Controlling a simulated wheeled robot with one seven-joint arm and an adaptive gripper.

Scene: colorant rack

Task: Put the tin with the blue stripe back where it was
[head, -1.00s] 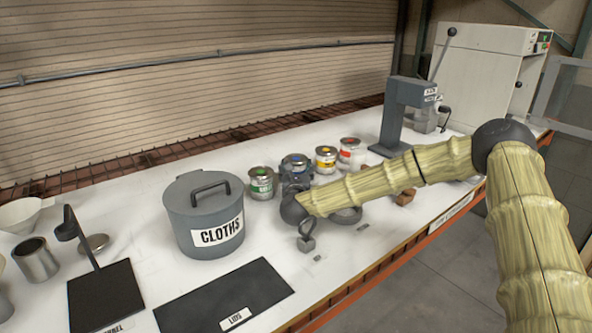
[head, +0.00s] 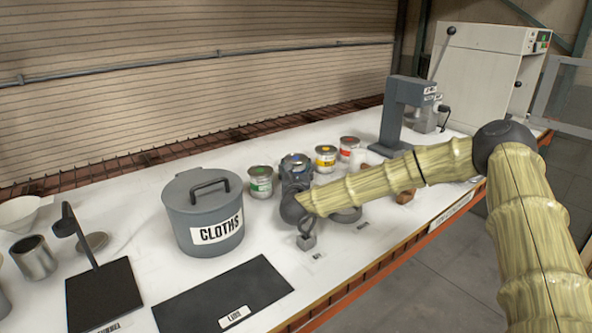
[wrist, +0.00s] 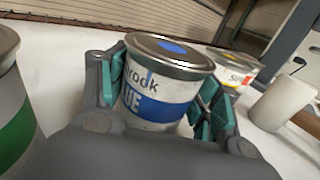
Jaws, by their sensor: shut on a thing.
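The blue-striped tin (wrist: 158,95) stands between the two fingers of my gripper (wrist: 165,105) in the wrist view; a blue dot marks its lid. My gripper is shut on it, with a finger at each side. In the head view the blue tin (head: 295,160) is partly hidden by my gripper (head: 296,178). It is in a row between the green tin (head: 261,182) on its left and the yellow tin (head: 326,158) on its right. I cannot tell whether its base touches the table.
A red tin (head: 348,148) ends the row. The grey CLOTHS bin (head: 203,212) stands left of the row, and a black LIDS mat (head: 225,290) lies in front. A grey press (head: 402,115) stands farther right.

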